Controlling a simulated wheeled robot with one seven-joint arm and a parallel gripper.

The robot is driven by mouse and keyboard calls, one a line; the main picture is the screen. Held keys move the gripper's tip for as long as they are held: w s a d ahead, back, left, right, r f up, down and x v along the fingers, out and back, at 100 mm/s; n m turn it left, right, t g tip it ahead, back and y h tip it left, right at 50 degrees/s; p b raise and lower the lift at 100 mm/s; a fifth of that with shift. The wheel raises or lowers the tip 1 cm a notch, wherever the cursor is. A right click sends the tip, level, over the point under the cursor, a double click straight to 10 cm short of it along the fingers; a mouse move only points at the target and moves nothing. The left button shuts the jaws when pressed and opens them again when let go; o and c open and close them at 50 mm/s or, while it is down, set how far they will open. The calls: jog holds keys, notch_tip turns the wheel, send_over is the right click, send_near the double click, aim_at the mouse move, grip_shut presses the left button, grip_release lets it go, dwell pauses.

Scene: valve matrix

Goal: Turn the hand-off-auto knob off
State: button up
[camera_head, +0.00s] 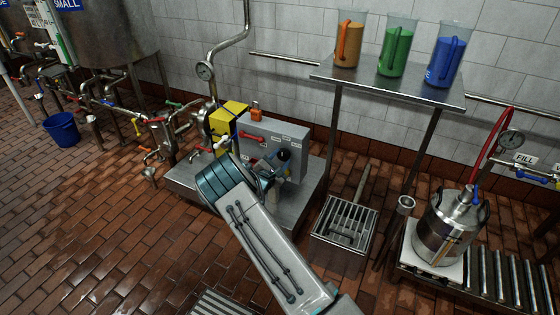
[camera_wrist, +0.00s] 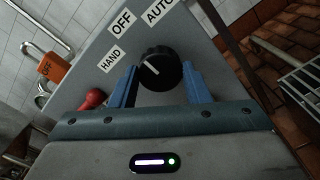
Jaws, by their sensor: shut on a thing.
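The black hand-off-auto knob (camera_wrist: 160,70) is on a grey panel face (camera_wrist: 85,55) in the wrist view, with white labels HAND (camera_wrist: 110,58), OFF (camera_wrist: 122,20) and AUTO (camera_wrist: 159,10) around it. Its white pointer line slants to the upper left, on the HAND and OFF side; the exact setting is hard to tell. My gripper (camera_wrist: 162,80) has its blue fingers on either side of the knob, shut on it. In the head view my arm and gripper (camera_head: 272,168) are at the grey box (camera_head: 290,135), and the knob is mostly hidden.
An orange padlock (camera_wrist: 53,68) and a red rounded part (camera_wrist: 92,98) are left of the knob. The box stands on a steel stand (camera_head: 185,180) beside pipework with a yellow part (camera_head: 228,118). A drain grate (camera_head: 345,225) and a shelf of jugs (camera_head: 390,80) are to the right.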

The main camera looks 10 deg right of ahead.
jog(key=shift+a, duration=0.1)
dwell(0.3)
jog(key=o, duration=1)
jog(key=shift+c, duration=0.2)
jog(key=p+v, duration=0.2)
jog(key=v, duration=1.1)
jog(key=shift+s+a, duration=0.25)
jog(key=shift+s, duration=0.05)
